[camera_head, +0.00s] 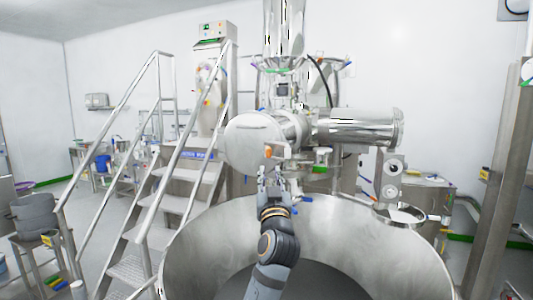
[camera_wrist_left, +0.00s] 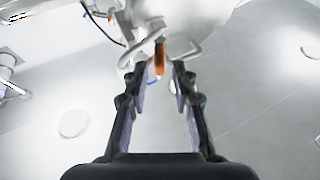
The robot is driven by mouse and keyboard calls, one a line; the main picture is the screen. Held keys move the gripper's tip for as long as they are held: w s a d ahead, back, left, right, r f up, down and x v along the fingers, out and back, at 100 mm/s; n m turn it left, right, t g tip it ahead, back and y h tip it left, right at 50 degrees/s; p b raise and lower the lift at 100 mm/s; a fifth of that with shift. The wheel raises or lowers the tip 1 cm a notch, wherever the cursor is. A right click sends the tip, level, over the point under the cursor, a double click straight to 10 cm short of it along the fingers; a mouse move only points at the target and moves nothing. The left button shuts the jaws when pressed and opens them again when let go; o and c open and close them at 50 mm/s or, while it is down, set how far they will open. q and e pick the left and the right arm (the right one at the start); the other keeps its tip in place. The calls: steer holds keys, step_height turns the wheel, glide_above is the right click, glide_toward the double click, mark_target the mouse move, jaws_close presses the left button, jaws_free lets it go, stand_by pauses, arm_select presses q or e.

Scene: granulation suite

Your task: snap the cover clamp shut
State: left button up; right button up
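The cover clamp shows as a small lever with an orange handle (camera_head: 268,152) at the lower edge of the round metal cover (camera_head: 250,143). In the left wrist view the orange handle (camera_wrist_left: 159,59) hangs near the middle, between the two fingertips in the picture. My left gripper (camera_head: 272,172) points up at it from just below, and the wrist view shows its fingers (camera_wrist_left: 159,72) apart. Whether the fingers reach around the handle or stop short of it is hard to tell. No contact is visible. My right gripper is not in view.
A large open steel bowl (camera_head: 190,255) stands below and around my left arm. A horizontal metal cylinder (camera_head: 355,127) juts out to the right of the cover. Metal steps with railings (camera_head: 150,210) stand to the left, and a steel post (camera_head: 497,170) at the right.

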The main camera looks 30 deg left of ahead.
mark_target(269, 156)
arm_select(q)
step_height(269, 156, up, 3)
steer(key=shift+s+d+r+p, duration=0.1)
steer(key=shift+d+r+p, duration=0.05)
steer(key=shift+p, duration=0.75)
steer(key=w+a, duration=0.1)
steer(key=w+a+p, duration=0.1)
steer(key=w+a, duration=0.1)
steer(key=shift+w+r+p, duration=0.25)
steer(key=shift+w+p, duration=0.05)
steer(key=shift+w, duration=0.05)
steer(key=p+x, duration=0.1)
steer(key=x, duration=0.2)
steer(key=shift+w, duration=0.15)
steer(key=shift+w+a, duration=0.1)
steer(key=shift+a, duration=0.1)
steer(key=shift+c, duration=0.2)
steer(key=c, duration=0.5)
jaws_close()
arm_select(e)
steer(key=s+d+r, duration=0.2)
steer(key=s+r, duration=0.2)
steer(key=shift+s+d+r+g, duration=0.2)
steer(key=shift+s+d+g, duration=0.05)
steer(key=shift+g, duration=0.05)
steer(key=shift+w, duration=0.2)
